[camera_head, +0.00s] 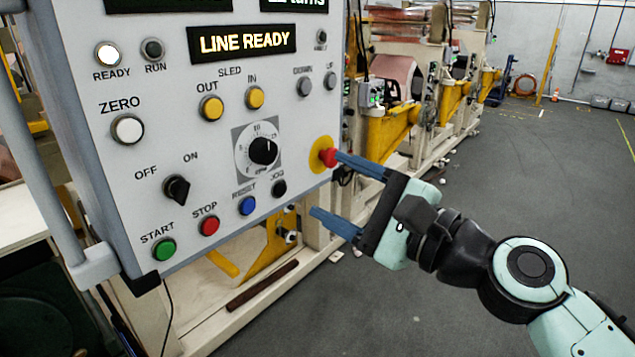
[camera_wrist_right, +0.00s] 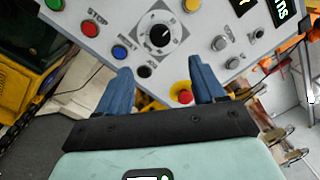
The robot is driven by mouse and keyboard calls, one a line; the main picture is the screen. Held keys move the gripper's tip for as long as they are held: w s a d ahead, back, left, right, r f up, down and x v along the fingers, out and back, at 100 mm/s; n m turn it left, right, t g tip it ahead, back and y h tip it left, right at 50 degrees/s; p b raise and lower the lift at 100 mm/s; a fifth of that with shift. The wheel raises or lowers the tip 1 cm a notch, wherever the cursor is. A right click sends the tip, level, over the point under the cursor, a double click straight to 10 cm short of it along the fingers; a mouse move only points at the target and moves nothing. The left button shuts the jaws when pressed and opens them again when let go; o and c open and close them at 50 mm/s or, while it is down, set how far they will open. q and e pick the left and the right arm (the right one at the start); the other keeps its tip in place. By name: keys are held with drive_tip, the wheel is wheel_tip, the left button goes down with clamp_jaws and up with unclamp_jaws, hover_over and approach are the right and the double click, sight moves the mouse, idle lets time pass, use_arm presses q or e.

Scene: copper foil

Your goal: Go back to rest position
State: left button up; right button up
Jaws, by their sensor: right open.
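My right gripper (camera_head: 336,193) is open and empty at the right edge of the grey control panel (camera_head: 215,75). Its upper blue finger overlaps the red emergency button (camera_head: 327,156) on its yellow disc in the head view; I cannot tell whether they touch. In the right wrist view the open fingers (camera_wrist_right: 164,88) point at the panel, with the red button (camera_wrist_right: 184,97) showing between them near the right finger. The display reads "LINE READY" (camera_head: 242,43) and the READY lamp (camera_head: 108,55) is lit. My left gripper is not in view.
The panel carries a dial (camera_head: 263,151), an OFF/ON switch (camera_head: 177,189), a green START button (camera_head: 164,249) and a red STOP button (camera_head: 209,226). Machines with yellow frames (camera_head: 390,135) stand behind. Grey floor (camera_head: 540,160) at the right is mostly clear.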

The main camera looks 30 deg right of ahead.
drive_tip(key=shift+s, duration=0.3)
